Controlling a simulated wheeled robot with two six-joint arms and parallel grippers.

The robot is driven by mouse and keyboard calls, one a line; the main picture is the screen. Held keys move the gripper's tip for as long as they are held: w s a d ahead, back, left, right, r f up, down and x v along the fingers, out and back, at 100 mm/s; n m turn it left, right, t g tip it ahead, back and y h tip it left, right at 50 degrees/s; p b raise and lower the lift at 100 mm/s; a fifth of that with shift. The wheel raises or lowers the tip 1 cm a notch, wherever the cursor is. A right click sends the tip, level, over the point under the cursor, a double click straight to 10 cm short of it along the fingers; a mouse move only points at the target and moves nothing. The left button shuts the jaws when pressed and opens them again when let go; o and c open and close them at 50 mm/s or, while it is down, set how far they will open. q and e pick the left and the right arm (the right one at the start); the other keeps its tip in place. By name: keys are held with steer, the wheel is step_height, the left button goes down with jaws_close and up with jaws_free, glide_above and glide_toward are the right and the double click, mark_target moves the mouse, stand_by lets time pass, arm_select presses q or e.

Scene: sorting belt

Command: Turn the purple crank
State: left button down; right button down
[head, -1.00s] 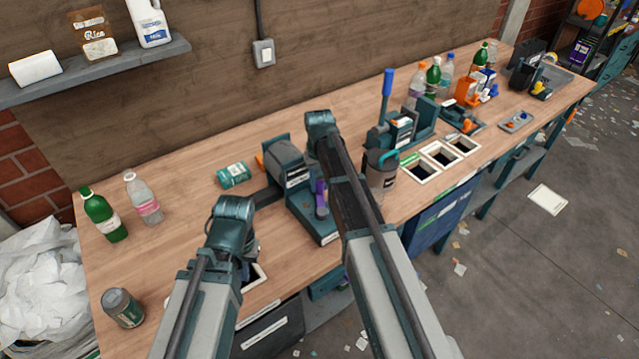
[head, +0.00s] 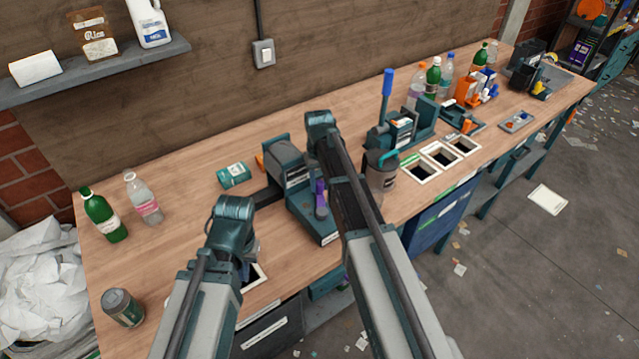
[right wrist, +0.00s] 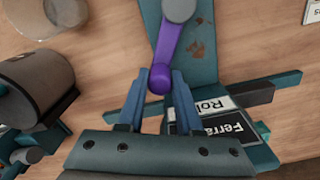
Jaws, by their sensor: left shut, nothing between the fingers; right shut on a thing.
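The purple crank (head: 320,197) is on a teal machine (head: 318,228) in the middle of the bench. In the right wrist view the purple crank arm (right wrist: 165,52) runs from a grey hub (right wrist: 180,7) down to a rounded purple knob. My right gripper (right wrist: 159,84) is shut on this knob, one blue finger on each side. In the head view my right arm hides that gripper. My left gripper (head: 251,250) is mostly hidden behind its own arm, low over the near left part of the bench, shut and empty, away from the crank.
A grey canister (head: 381,178) stands right of the machine, near white-framed bench openings (head: 421,172). A blue-handled press (head: 387,95) is behind. A teal can (head: 234,175), bottles (head: 103,217) and a grey can (head: 122,307) stand or lie at left.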

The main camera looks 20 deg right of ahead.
stand_by(0.4)
steer(key=s+d+m, duration=0.6)
steer(key=s+m, duration=0.4)
steer(key=m, duration=0.9)
steer(key=shift+s+m, duration=0.25)
steer(key=shift+m, duration=0.15)
steer(key=shift+s, duration=0.1)
stand_by(0.4)
steer(key=c, duration=0.6)
jaws_free()
steer(key=shift+r, duration=0.1)
